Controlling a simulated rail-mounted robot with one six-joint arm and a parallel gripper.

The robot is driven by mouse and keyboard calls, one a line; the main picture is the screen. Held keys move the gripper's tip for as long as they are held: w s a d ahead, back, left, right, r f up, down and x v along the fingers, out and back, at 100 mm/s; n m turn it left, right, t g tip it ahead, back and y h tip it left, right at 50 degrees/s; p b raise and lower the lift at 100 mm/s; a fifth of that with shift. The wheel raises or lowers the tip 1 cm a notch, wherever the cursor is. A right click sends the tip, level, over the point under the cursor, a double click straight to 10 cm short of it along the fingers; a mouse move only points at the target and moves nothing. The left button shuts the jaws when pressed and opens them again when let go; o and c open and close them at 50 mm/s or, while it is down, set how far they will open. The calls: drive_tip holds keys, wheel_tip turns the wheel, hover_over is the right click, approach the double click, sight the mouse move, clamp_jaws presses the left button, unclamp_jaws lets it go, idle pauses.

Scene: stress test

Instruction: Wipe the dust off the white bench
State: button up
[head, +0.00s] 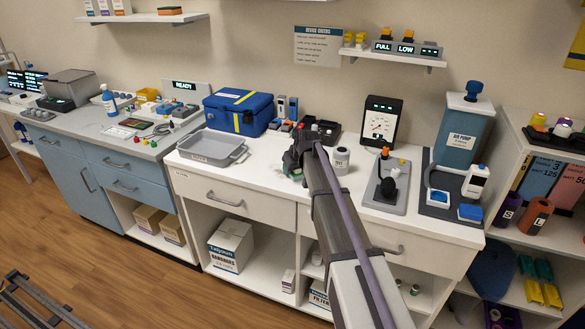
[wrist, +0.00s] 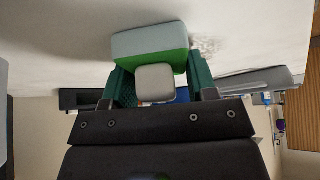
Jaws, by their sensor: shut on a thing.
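In the wrist view, my gripper's green fingers (wrist: 158,66) are shut on a block (wrist: 150,44) with a pale grey-white side and a green side, like a sponge. The block is at the white bench surface (wrist: 60,35); I cannot tell if it presses on it. A speckled grey patch of dust (wrist: 208,47) shows just right of the block in the wrist view. In the head view my arm hides most of the block, and I cannot make out dust.
A grey tray (head: 213,148) and a blue box (head: 238,112) stand left on the bench. A dark tray (head: 318,130) lies behind. A gauge (head: 380,122), a joystick base (head: 387,187) and a pump (head: 462,130) stand right.

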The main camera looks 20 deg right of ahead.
sight(264, 165)
drive_tip(key=shift+w+a, duration=1.2)
drive_tip(key=shift+a, duration=0.3)
drive_tip(key=shift+w+a, duration=1.2)
drive_tip(key=shift+a, duration=0.35)
drive_tip(key=shift+w+a, duration=1.2)
drive_tip(key=shift+a, duration=0.3)
drive_tip(key=shift+r, duration=0.1)
wheel_tip(264, 165, up, 6)
drive_tip(key=p, duration=0.6)
wheel_tip(264, 165, up, 3)
drive_tip(key=p, duration=0.3)
